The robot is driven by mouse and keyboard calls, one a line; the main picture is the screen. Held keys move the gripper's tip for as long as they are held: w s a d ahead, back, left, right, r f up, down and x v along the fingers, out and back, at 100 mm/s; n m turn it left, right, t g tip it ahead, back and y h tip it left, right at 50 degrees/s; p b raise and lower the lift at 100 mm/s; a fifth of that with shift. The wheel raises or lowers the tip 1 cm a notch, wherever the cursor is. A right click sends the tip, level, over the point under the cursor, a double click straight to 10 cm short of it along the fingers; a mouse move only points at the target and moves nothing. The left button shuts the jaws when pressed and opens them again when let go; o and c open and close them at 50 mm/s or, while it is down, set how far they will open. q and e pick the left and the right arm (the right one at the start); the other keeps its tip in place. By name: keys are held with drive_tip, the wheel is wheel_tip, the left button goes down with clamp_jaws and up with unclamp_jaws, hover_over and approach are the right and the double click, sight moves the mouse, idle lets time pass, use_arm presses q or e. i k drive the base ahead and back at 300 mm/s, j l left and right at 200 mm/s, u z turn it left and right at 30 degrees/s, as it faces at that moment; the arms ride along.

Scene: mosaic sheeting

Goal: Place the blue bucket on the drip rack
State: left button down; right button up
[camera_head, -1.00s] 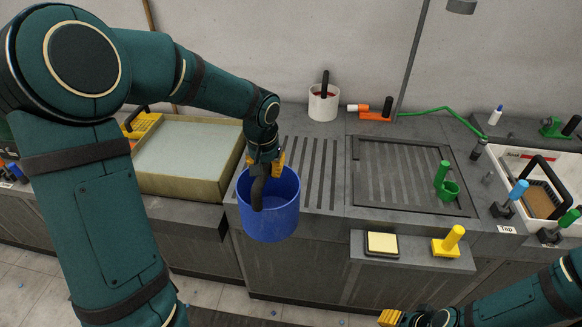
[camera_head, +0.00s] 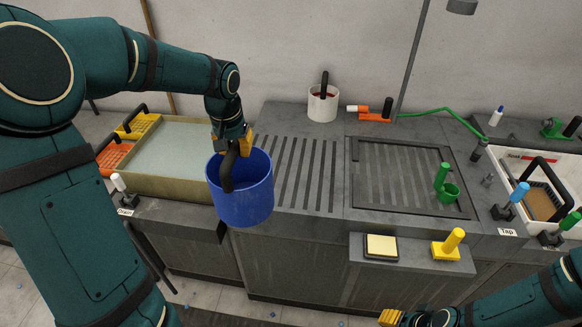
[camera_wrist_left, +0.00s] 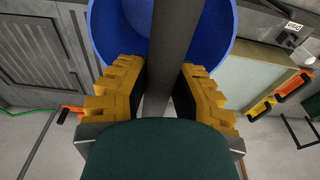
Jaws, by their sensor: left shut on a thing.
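The blue bucket (camera_head: 243,203) hangs upright from its dark handle (camera_head: 228,172) in front of the counter, overlapping the corner of the shallow tray in the picture. My left gripper (camera_head: 235,142) is shut on the handle. The left wrist view shows the handle between the yellow fingers (camera_wrist_left: 158,85), with the blue bucket (camera_wrist_left: 112,28) beyond. A slotted draining surface (camera_head: 297,172), which looks like the drip rack, lies just right of the bucket, bare. My right gripper (camera_head: 392,318) is at the bottom edge, partly cut off; its opening is unclear.
The tan-rimmed tray (camera_head: 160,187) stands left of the slotted surface. A white pot (camera_head: 322,104) stands behind it.

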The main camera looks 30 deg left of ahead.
sight(290, 167)
drive_tip(key=i, duration=0.95)
